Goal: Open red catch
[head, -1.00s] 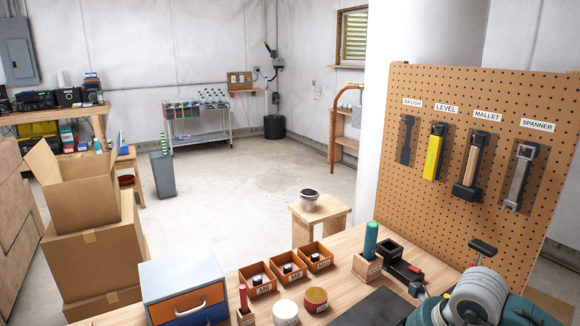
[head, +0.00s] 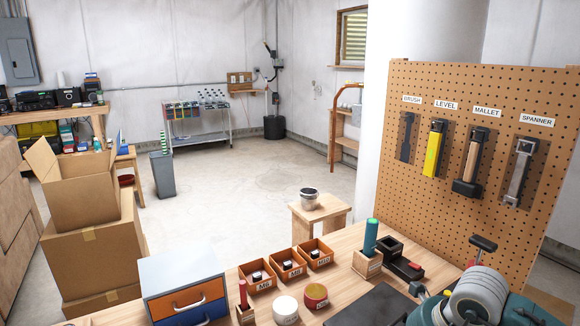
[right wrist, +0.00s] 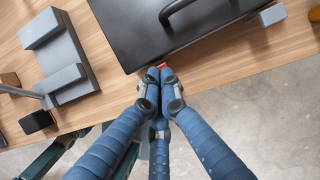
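In the right wrist view a small red piece (right wrist: 163,65), likely the red catch, shows at the near edge of a black case (right wrist: 205,35) with a black handle. My right gripper (right wrist: 160,74) has its blue fingers together at this edge, with the tips right at the red piece. The fingertips hide most of the red piece. I cannot tell whether they touch it or pinch it. In the head view only part of a dark flat surface (head: 372,305) shows at the bottom edge, and no catch can be made out on it. My left gripper is not in view.
The wooden bench (head: 340,242) holds orange bins (head: 288,270), a drawer box (head: 182,270) and a green-blue cylinder (head: 370,238) in a holder. A pegboard (head: 400,90) with tools stands at the right.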

